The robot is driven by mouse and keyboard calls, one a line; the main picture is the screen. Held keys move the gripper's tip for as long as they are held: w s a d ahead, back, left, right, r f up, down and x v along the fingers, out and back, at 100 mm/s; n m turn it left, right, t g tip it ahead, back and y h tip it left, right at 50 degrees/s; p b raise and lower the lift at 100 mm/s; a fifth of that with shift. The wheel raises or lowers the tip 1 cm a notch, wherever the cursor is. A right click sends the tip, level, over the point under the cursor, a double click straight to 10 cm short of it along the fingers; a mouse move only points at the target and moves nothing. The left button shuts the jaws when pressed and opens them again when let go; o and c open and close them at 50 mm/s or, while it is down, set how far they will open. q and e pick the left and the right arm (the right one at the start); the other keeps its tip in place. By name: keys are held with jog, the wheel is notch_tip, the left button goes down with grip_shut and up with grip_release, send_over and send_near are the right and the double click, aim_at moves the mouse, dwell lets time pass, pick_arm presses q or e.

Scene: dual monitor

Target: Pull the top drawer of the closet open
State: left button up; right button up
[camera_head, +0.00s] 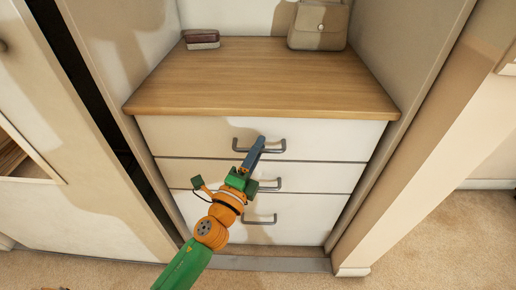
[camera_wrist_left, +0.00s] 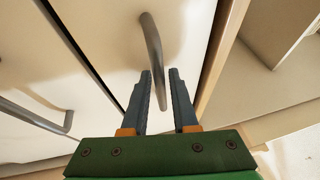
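The closet's top drawer (camera_head: 185,132) has a white front and looks shut, flush with the drawers below. Its grey bar handle (camera_head: 273,148) is partly hidden behind my left gripper (camera_head: 259,141), which reaches up from below. In the left wrist view the handle (camera_wrist_left: 152,42) runs down from the top, and its lower end shows in the gap between my left gripper's fingers (camera_wrist_left: 160,74). The fingers are apart, with visible space beside the handle. I cannot tell whether either finger touches it. My right gripper is not in view.
Two lower drawers with similar handles, the middle one (camera_head: 270,187) and the bottom one (camera_head: 262,220), sit beneath. A beige bag (camera_head: 319,27) and a small dark stack (camera_head: 201,39) rest on the wooden top (camera_head: 255,80). Side panels flank the drawers; carpet (camera_head: 440,240) lies in front.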

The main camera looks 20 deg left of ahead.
pick_arm(q)
jog(key=shift+c, duration=0.3)
grip_shut()
dwell(1.1)
